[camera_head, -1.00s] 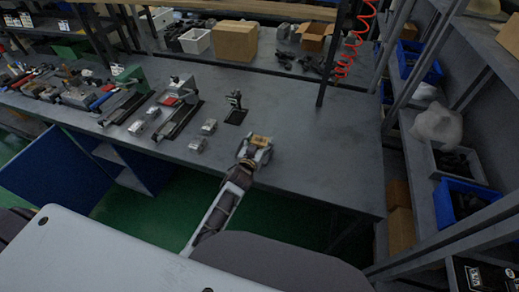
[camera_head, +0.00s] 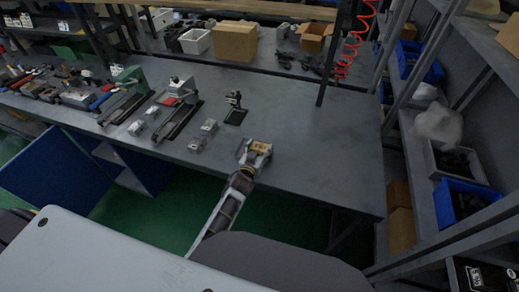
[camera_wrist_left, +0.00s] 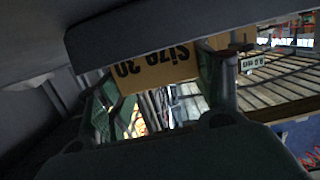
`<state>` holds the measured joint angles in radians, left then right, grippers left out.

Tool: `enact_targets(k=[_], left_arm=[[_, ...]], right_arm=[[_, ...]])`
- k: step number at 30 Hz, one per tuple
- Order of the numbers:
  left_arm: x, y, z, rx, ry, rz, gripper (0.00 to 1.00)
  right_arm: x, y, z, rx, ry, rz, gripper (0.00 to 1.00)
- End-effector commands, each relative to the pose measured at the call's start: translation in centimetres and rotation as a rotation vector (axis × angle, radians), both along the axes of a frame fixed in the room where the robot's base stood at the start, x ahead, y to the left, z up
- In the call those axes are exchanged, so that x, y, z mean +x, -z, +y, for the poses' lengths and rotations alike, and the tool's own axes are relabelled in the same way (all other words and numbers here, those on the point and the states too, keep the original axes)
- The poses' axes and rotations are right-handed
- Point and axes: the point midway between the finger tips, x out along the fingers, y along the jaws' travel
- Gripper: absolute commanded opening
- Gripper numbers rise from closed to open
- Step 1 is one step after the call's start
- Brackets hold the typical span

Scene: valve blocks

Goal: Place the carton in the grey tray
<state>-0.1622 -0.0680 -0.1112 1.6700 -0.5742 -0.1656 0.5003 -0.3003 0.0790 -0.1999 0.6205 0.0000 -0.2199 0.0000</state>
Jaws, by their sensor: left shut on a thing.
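The carton (camera_head: 259,147) is a small tan box in my left gripper (camera_head: 254,152), over the front part of the grey workbench. I cannot tell the gap between carton and bench. I cannot make out the grey tray for certain. My right gripper is not in view.
Small grey valve blocks (camera_head: 197,144) and a black stand (camera_head: 236,108) are left of the gripper on the bench (camera_head: 325,150). Vises and tools (camera_head: 125,95) fill the bench's left side. Shelves with blue bins (camera_head: 465,200) stand at right. The bench's right part is clear.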

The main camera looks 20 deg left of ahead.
Motion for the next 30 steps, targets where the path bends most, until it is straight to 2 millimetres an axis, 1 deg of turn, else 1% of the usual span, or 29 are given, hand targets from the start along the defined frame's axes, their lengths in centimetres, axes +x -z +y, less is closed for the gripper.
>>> enact_targets(k=[9, 10, 14, 26, 30], left_arm=[[0.01, 0.30, 0.01, 0.000, 0.000, -0.001, 0.41], [0.01, 0.28, 0.02, 0.000, 0.000, 0.000, 0.70], [0.00, 0.25, 0.02, 0.000, 0.000, 0.000, 0.87], [0.00, 0.18, 0.02, 0.001, 0.000, 0.000, 0.88], [0.00, -0.11, 0.02, 0.001, 0.000, 0.000, 0.88]], right_arm=[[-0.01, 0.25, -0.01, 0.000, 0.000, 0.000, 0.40], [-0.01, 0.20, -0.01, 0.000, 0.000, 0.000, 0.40], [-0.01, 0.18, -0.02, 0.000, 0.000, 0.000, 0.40], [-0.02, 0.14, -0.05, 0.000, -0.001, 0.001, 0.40], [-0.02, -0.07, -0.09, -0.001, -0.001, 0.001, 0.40]])
